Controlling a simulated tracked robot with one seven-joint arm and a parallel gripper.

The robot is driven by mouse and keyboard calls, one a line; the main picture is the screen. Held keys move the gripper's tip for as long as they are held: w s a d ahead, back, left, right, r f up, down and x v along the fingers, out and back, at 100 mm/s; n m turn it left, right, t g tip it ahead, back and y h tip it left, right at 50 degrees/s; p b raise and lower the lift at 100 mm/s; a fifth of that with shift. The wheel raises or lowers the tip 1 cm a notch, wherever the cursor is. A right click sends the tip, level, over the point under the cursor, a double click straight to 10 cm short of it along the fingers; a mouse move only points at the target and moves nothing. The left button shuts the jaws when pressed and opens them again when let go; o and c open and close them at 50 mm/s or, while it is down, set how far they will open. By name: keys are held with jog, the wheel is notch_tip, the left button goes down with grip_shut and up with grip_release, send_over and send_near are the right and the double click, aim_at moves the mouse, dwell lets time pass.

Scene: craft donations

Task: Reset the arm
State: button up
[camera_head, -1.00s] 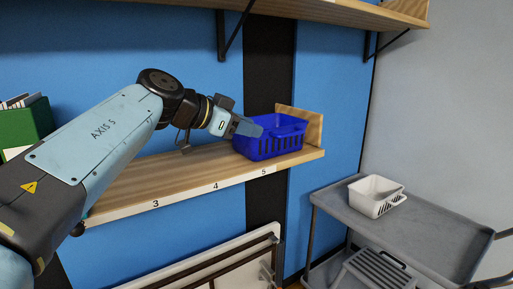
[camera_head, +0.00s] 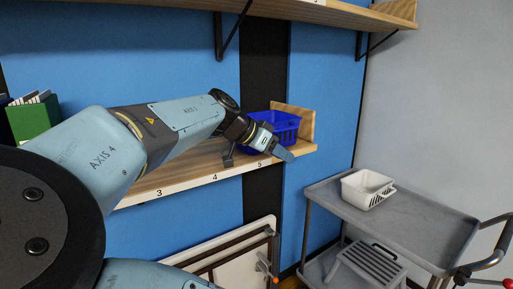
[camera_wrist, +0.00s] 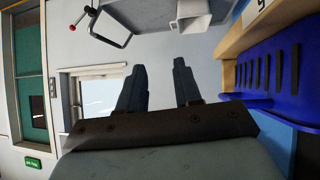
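My gripper (camera_head: 287,155) is in front of the shelf's front edge near label 5, just in front of the blue basket. In the wrist view its two fingers (camera_wrist: 160,85) stand apart with nothing between them. The blue basket (camera_head: 286,125) sits at the right end of the wooden shelf, partly hidden by my wrist in the head view. It also shows at the right of the wrist view (camera_wrist: 262,75). My arm crosses the head view from the lower left.
A grey cart (camera_head: 420,228) with a white basket (camera_head: 367,188) on top stands at the right. The wooden shelf (camera_head: 190,170) runs along the blue wall, with a green box (camera_head: 33,119) at its left. An upper shelf (camera_head: 350,14) hangs above. The floor-level white panel (camera_head: 235,262) leans below.

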jog(key=s+d+f+n+g+y, duration=0.2)
jog(key=d+f+n+g+y, duration=0.35)
jog(key=d+f, duration=1.05)
jog(key=s+d+r+n+t+y, duration=0.1)
jog(key=s+r+n+t+y, duration=0.3)
jog(key=s+r, duration=1.1)
jog(key=shift+s+d+r+n+t, duration=0.15)
jog(key=shift+s+r+n+t, duration=0.25)
jog(key=shift+s+n+t, duration=1.45)
jog(key=shift+s+m+g+y, duration=0.25)
jog(key=shift+s+m+g, duration=0.2)
jog(key=shift+m, duration=0.15)
